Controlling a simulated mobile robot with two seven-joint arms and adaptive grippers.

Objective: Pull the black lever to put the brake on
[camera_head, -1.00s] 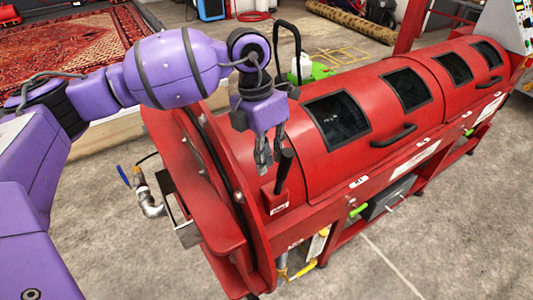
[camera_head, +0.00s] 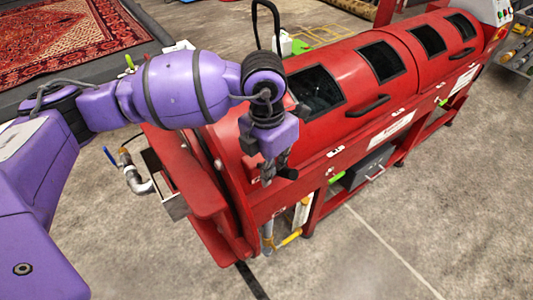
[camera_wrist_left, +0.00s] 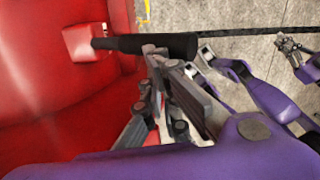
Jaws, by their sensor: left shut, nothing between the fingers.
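The black lever is on the front of the red drum machine (camera_head: 240,170). In the head view only its dark end (camera_head: 288,173) shows, leaning out towards me beside the fingertips. In the left wrist view the lever (camera_wrist_left: 150,45) sticks out sideways from its red base block (camera_wrist_left: 82,44). My left gripper (camera_head: 268,178) is shut and empty. Its fingers (camera_wrist_left: 158,60) lie against or very close to the lever; exact contact is hard to tell. What seems to be my right gripper (camera_wrist_left: 290,43) is small at the wrist view's upper right, its jaws unclear.
A pipe with a blue-handled valve (camera_head: 130,172) juts out at the machine's left end. A black handle (camera_head: 368,106) and a grey box (camera_head: 368,168) are to the right. A patterned rug (camera_head: 65,40) lies behind. The concrete floor in front is clear.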

